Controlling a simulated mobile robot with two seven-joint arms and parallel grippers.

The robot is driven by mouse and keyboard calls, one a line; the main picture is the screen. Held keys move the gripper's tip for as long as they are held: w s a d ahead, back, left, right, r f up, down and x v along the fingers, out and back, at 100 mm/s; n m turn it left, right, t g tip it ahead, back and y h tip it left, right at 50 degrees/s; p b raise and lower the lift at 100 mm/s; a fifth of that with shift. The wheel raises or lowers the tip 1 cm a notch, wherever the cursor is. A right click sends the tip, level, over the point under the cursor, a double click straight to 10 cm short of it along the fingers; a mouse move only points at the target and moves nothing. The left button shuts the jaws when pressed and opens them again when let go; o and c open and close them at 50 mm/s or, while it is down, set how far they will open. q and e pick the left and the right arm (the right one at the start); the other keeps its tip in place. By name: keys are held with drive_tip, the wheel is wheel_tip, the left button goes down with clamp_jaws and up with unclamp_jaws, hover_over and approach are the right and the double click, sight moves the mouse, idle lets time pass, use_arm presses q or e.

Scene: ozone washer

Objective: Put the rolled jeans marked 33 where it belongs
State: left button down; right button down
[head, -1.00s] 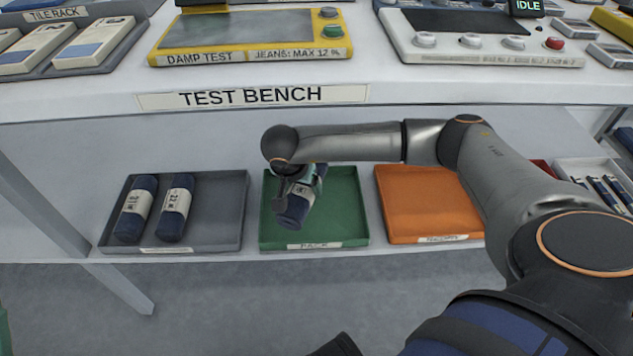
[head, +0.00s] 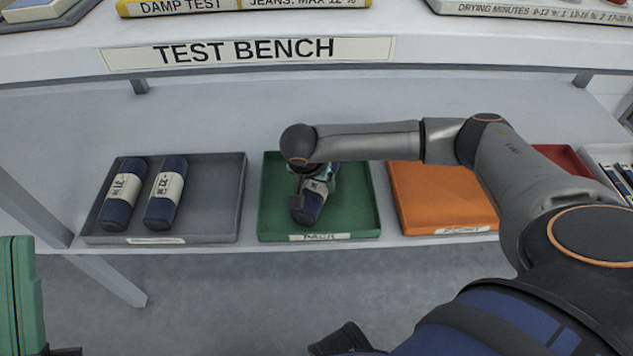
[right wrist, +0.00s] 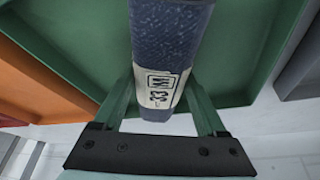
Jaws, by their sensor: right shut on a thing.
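The rolled jeans (head: 311,200) are a dark blue roll with a pale band. In the right wrist view (right wrist: 165,60) the band's print appears upside down and seems to read 33. My right gripper (head: 318,184) is shut around the roll, with one finger on each side of it (right wrist: 165,105). The roll is within the outline of the green tray labelled PACK (head: 365,215); whether it touches the tray floor I cannot tell. At the lower left edge a green upright part of my left gripper (head: 18,295) shows; its fingertips are not clear.
A grey tray (head: 215,210) to the left holds two similar rolls (head: 122,194). An empty orange tray (head: 440,195) stands to the right, then a red one (head: 562,160). The bench top labelled TEST BENCH (head: 420,45) overhangs this shelf. The shelf behind the trays is clear.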

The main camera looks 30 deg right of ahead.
drive_tip(key=shift+f, duration=0.1)
unclamp_jaws()
use_arm(q)
drive_tip(key=shift+f, duration=0.1)
drive_tip(key=r+p, duration=0.1)
drive_tip(key=r, duration=0.1)
drive_tip(key=r+p, duration=0.4)
drive_tip(key=shift+s+a, duration=0.15)
drive_tip(key=shift+a, duration=0.25)
use_arm(e)
drive_tip(key=v, duration=1.2)
drive_tip(key=shift+r, duration=0.2)
use_arm(q)
drive_tip(key=shift+n+t, duration=0.3)
drive_tip(key=shift+t, duration=0.1)
use_arm(e)
drive_tip(key=shift+d+f, duration=0.1)
